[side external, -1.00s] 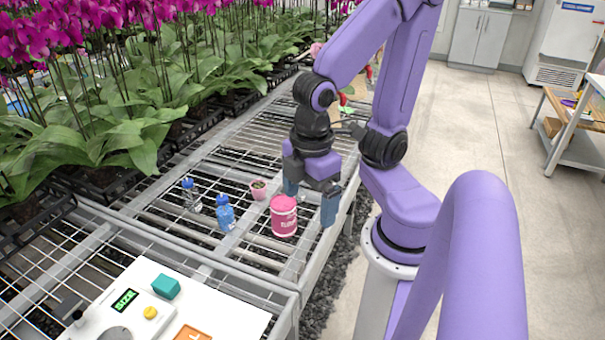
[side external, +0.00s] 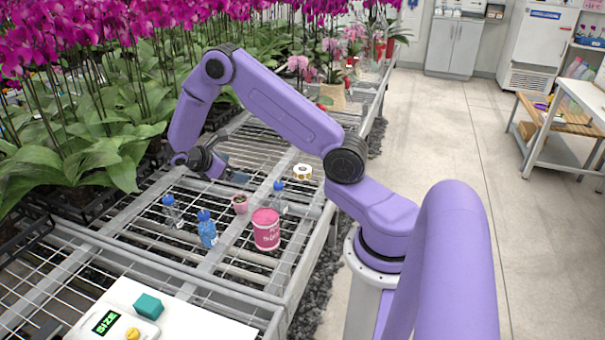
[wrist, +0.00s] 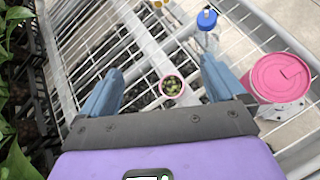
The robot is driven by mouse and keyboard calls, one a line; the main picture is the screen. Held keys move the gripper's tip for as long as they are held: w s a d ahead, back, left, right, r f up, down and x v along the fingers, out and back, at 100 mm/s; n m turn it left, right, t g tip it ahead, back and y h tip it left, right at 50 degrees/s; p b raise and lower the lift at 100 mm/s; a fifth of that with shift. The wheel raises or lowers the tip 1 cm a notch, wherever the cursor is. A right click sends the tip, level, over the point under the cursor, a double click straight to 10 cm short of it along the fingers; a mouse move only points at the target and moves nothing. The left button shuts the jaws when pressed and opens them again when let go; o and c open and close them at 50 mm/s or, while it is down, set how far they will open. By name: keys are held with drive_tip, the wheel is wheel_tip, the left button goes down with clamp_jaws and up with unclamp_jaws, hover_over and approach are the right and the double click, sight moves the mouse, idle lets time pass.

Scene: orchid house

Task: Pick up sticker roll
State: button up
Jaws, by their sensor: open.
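The sticker roll (side external: 302,171) is a small white ring with yellow-brown marks, lying on the wire bench near its right edge, beyond the pink tub. At the top edge of the wrist view, a partly cut-off yellow and white thing (wrist: 160,3) looks like the same roll. My gripper (side external: 231,170) is over the left-middle of the bench, left of the roll and well apart from it. In the wrist view its two blue-grey fingers (wrist: 160,70) are spread, with nothing held between them.
A pink tub (side external: 266,231), a small pink pot with a plant (side external: 240,204), a blue bottle (side external: 207,231) and clear blue-capped bottles (side external: 278,200) (side external: 172,213) stand near the roll. Orchids (side external: 75,110) line the left. A white board with a scale (side external: 120,318) is in front.

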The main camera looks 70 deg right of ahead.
drive_tip(key=s+d+f+g+h, duration=0.2)
drive_tip(key=d+f, duration=0.5)
drive_tip(key=d, duration=0.4)
drive_tip(key=g, duration=0.1)
approach(306, 169)
drive_tip(key=shift+s+d+f+n, duration=0.1)
drive_tip(key=shift+s+d+n, duration=0.15)
drive_tip(key=shift+d, duration=0.2)
drive_tip(key=shift+s+d+f+n, duration=0.1)
drive_tip(key=shift+s+d+n, duration=0.1)
drive_tip(key=shift+d, duration=0.2)
drive_tip(key=shift+x, duration=3)
drive_tip(key=shift+f, duration=0.1)
drive_tip(key=c, duration=1.1)
